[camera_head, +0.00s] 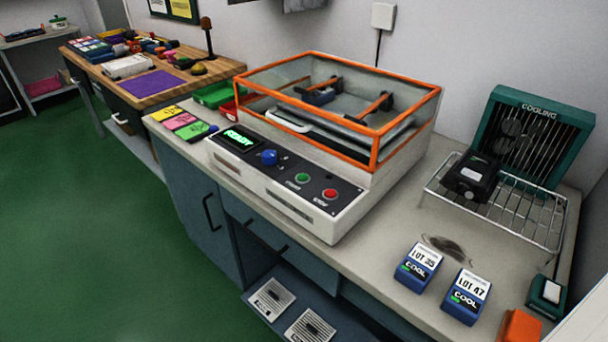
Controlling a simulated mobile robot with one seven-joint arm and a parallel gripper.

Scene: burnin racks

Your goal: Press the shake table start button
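The shake table (330,215) stands on the grey bench in the middle of the head view, with a clear cover edged in orange (345,120) over its platform. The cover looks closed. Its sloped front panel has a green lit display (238,139) that seems to read "READY", a blue knob (269,157), a green button (302,178) and a red button (330,194). The labels under the buttons are too small to read. The green button is left of the red one, and nothing covers either. My gripper is not in view.
Right of the shake table, a wire rack (500,205) holds a black box (470,177) before a teal cooling unit (534,135). Two blue boxes marked LOT 35 (419,267) and LOT 47 (466,296) stand on the front bench. Green floor (100,240) at left is clear.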

